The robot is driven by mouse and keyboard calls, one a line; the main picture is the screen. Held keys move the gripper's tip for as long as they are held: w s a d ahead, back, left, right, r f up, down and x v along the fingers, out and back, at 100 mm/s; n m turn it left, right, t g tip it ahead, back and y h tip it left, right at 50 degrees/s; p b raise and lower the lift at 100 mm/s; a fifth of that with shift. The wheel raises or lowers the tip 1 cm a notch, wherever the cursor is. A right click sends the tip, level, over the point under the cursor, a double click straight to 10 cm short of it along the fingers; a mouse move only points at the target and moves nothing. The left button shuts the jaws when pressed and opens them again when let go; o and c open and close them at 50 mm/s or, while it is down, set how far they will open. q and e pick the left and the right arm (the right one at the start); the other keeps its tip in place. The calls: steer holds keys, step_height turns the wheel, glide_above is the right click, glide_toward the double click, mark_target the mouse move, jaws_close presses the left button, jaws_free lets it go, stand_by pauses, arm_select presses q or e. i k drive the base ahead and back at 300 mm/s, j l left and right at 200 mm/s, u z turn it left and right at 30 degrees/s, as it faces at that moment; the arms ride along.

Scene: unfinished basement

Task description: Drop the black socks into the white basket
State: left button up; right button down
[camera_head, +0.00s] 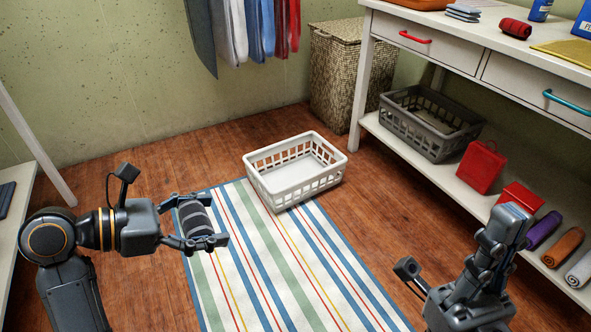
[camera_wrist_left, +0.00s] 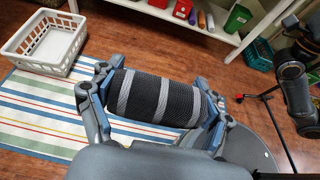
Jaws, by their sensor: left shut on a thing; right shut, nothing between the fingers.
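The rolled black socks (camera_head: 194,220) with grey stripes are between the fingers of my left gripper (camera_head: 203,222), which is shut on them above the striped rug. They also show in the left wrist view (camera_wrist_left: 160,98), gripped at both ends. The white basket (camera_head: 293,172) stands on the floor at the rug's far end, to the right of and beyond the socks. Its visible inside is empty. It also shows in the left wrist view (camera_wrist_left: 45,42) at upper left. My right gripper (camera_head: 510,222) is shut and empty at the lower right of the head view.
A striped rug (camera_head: 248,272) covers the middle floor. At right, a white table (camera_head: 455,55) has a lower shelf with a grey basket (camera_head: 428,122), red containers (camera_head: 481,167) and rolled towels. A wicker hamper (camera_head: 345,75) stands behind. Clothes (camera_head: 245,30) hang at the back.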

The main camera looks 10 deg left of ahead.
mark_target(291, 181)
steer(key=i+u, duration=0.1)
steer(key=i, duration=0.4)
steer(key=i+l, duration=0.15)
steer(key=i, duration=0.35)
steer(key=i+l+u, duration=0.15)
steer(key=i, duration=0.35)
steer(key=i+l, duration=0.1)
steer(key=i, duration=0.4)
steer(key=i+l+u, duration=0.15)
steer(key=i, duration=0.35)
